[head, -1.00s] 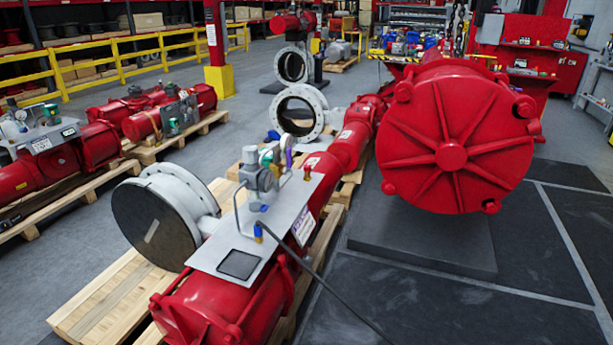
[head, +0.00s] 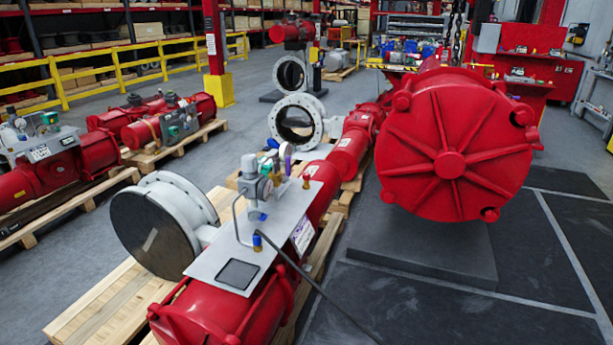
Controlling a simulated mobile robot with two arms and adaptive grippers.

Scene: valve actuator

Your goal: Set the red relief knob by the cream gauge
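A small red knob (head: 306,182) with a brass-coloured base stands at the far right corner of a grey mounting plate (head: 210,268). The plate sits on top of a red valve actuator (head: 225,312) in the front middle. Left of the knob is a cluster of grey regulator and valve parts (head: 250,180) with small round gauges (head: 267,188). The gauges are too small for me to tell which is cream. Purple, green and blue fittings are close around them. Neither of my grippers shows in the head view.
A large red ribbed cylinder end (head: 450,150) stands close on the right above a dark block (head: 425,250). A grey flanged valve (head: 165,225) is left of the plate. A black cable (head: 315,285) runs from the plate to the floor. Wooden pallets (head: 100,300) lie below.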

